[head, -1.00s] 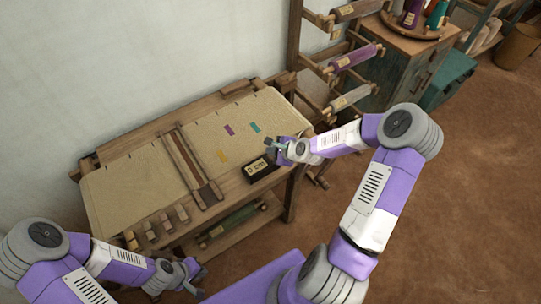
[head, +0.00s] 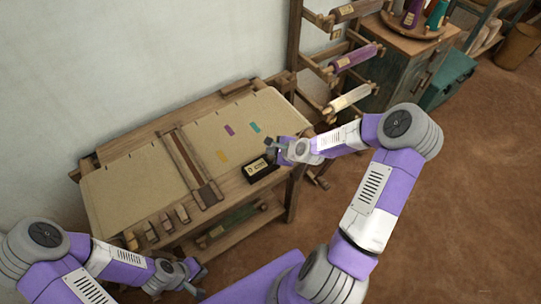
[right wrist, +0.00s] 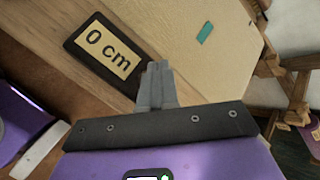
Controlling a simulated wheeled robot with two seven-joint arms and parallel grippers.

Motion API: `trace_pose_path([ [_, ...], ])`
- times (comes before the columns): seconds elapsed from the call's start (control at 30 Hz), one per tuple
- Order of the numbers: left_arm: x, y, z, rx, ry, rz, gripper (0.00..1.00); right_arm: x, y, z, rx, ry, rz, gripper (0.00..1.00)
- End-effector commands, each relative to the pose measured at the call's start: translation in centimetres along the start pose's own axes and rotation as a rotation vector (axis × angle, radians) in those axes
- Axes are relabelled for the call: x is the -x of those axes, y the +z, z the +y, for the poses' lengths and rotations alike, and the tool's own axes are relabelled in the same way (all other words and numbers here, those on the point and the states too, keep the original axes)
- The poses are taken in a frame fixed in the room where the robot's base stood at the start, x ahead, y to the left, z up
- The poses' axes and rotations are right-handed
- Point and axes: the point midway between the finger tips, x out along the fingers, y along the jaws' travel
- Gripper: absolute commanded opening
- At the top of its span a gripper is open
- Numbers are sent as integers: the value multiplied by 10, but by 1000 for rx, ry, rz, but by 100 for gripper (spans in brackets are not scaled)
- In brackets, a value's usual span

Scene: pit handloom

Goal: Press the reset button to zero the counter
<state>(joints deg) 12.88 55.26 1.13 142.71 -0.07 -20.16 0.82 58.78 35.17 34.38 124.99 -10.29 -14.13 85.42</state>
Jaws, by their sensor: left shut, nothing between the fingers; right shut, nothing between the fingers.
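The counter (head: 260,169) is a small black box with a tan face at the front right of the loom's wooden frame. In the right wrist view the counter (right wrist: 103,52) reads "0 cm". I cannot make out a separate reset button; it may be hidden behind my gripper. My right gripper (head: 270,144) is shut and empty, just beside the counter's right end. In the right wrist view its closed fingertips (right wrist: 156,72) lie close to the counter's edge; I cannot tell whether they touch. My left gripper (head: 200,284) is shut and empty, low at the loom's front left.
The loom cloth (head: 135,187) carries small purple, teal and yellow patches on its right part. Several small wooden blocks (head: 166,222) line its front edge. A spool rack (head: 307,70) stands behind right. The floor (head: 440,200) at right is clear.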

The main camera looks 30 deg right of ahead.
Motion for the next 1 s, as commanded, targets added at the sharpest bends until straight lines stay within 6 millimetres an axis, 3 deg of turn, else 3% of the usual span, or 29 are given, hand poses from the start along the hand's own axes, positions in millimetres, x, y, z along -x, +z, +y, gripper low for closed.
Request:
trace_pose_path([
  [1.0, -7, 0, -3, 0, 0, 0, 0, -9, -7, 6, 0, 0, 0, 0],
])
